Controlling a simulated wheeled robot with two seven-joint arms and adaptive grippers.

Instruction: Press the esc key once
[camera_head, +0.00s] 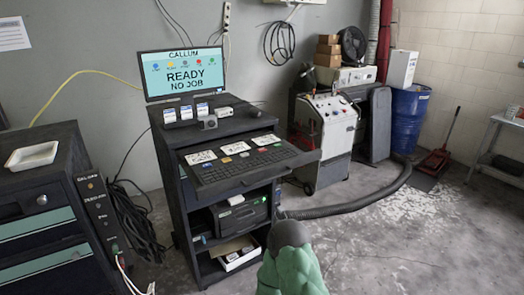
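A dark keyboard (243,165) lies on the pulled-out shelf of a black cart. Its keys are too small to read, so I cannot pick out the esc key. Colored keys or labels and white cards lie along the back of the keyboard area. Above it, a monitor (183,73) shows "CALLUM", "READY" and "NO JOB" on a light blue screen. Neither of my grippers is in view, and nothing touches the keyboard.
The black cart (187,213) stands mid-left, with a dark cabinet (45,215) at left. A green lumpy thing with a dark top (290,265) stands at the bottom centre. A thick hose (350,208) crosses the floor. A white machine (325,135) stands behind.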

